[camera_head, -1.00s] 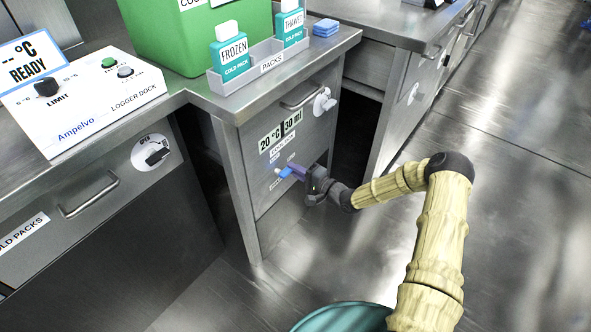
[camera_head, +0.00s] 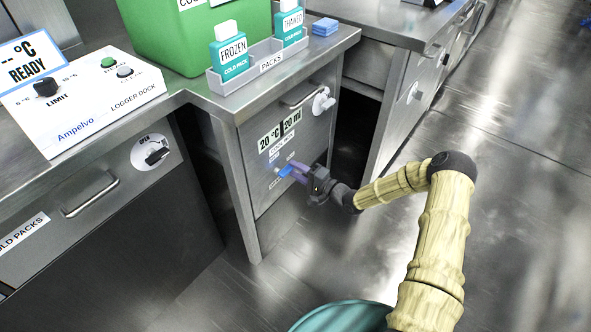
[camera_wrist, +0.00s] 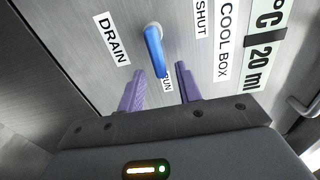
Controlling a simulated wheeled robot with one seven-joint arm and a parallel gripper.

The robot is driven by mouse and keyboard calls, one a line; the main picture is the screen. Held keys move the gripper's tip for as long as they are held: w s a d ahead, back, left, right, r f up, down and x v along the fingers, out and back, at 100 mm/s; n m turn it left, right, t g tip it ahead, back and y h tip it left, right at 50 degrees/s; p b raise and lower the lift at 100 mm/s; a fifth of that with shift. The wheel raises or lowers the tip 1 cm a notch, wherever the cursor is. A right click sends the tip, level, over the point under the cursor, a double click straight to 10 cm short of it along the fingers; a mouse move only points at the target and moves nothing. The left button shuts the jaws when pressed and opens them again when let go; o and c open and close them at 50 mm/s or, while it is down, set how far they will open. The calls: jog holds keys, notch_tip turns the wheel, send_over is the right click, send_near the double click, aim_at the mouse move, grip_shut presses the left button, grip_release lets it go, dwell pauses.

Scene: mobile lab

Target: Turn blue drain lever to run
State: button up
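The blue drain lever (camera_wrist: 154,50) is on the metal panel between the DRAIN label (camera_wrist: 112,39) and the SHUT label (camera_wrist: 201,18). Its free end lies over the RUN label (camera_wrist: 168,80), covering part of it. In the head view the lever (camera_head: 284,172) is small, just beyond my fingertips. My gripper (camera_wrist: 159,82) is open, its two purple fingers apart with nothing held between them. The lever's end is near the gap between the fingertips; I cannot tell whether a finger touches it. In the head view my gripper (camera_head: 298,174) is at the panel.
The panel display (camera_head: 280,131) reads 20 °C and 20 ml. A COOL BOX label (camera_wrist: 226,40) is beside the lever. Open floor (camera_head: 500,190) lies to the right.

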jog(key=p+v, duration=0.4)
jog(key=v, duration=1.2)
jog(key=shift+s+d, duration=0.2)
jog(key=shift+w, duration=0.1)
